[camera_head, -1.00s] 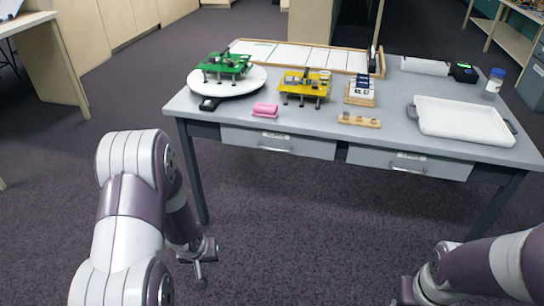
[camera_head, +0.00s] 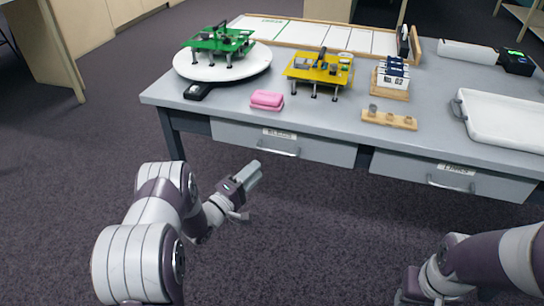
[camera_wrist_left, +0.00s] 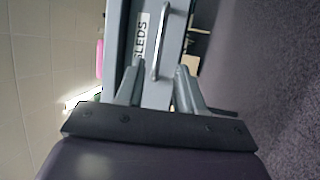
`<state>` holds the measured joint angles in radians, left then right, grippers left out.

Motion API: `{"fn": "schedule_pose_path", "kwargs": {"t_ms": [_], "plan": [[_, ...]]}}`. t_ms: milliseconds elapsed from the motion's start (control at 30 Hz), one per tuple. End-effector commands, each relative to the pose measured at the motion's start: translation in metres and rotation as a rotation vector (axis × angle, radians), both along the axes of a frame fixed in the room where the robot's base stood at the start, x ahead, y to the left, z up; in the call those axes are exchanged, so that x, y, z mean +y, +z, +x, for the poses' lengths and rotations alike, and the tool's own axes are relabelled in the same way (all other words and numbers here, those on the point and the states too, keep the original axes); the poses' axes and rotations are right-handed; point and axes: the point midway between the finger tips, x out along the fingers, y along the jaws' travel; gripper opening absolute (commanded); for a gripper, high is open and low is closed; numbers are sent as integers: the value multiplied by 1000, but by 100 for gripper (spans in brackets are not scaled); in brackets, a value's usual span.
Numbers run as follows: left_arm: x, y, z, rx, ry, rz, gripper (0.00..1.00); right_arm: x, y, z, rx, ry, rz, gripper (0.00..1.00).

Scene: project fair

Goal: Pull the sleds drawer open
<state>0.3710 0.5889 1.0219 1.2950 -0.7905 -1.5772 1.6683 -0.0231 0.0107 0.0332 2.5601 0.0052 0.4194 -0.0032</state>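The sleds drawer (camera_head: 232,134) is the left grey drawer under the table and looks closed in the head view. Its front carries a SLEDS label and a metal bar handle (camera_head: 285,151). My left gripper (camera_head: 254,174) is in front of and below the drawer, apart from the handle. In the left wrist view the drawer front (camera_wrist_left: 120,45) is ahead, and the handle (camera_wrist_left: 161,40) lies between the lines of my open, empty fingers (camera_wrist_left: 158,72). My right gripper (camera_head: 408,290) is low at the right, and its fingers are not clear.
A second drawer (camera_head: 400,168) is to the right. On the grey tabletop (camera_head: 330,117) are a pink block (camera_head: 267,100), a yellow board (camera_head: 318,72), a turntable (camera_head: 222,68) with a green board, a wooden holder (camera_head: 389,120) and a white tray (camera_head: 510,122). Floor before the table is clear.

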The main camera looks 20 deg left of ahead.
Motion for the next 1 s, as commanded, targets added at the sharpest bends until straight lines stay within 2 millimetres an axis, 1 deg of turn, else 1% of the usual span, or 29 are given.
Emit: {"fn": "schedule_pose_path", "kwargs": {"t_ms": [33, 100, 200, 300, 433, 700, 767, 800, 833, 1000], "plan": [[-7, -2, 11, -5, -5, 1, 37, 0, -9, 0, 0, 0, 0, 43], [-14, 1, 28, -5, -4, 2, 37, 0, -15, 0, 0, 0, 0, 43], [-23, 5, 48, -3, -2, 1, 37, 0, -21, 0, 0, 0, 0, 43], [-30, 9, 63, -2, -1, 2, 37, 0, -26, 0, 0, 0, 0, 43], [-34, 12, 73, -1, 1, 2, 37, 0, -28, 0, 0, 0, 0, 43], [-35, 14, 75, 1, 1, 2, 37, 0, -27, 0, 0, 0, 0, 43], [-35, 14, 75, 1, 1, 2, 18, 0, -27, 0, 0, 0, 0, 43], [-34, 14, 75, 1, 1, 2, 5, 0, -27, 0, 0, 0, 0, 43], [-34, 14, 75, 1, 1, 2, 0, 0, -27, 0, 0, 0, 0, 43], [-34, 14, 75, 1, 1, 2, 0, 0, -27, 0, 0, 0, 0, 43]]}}
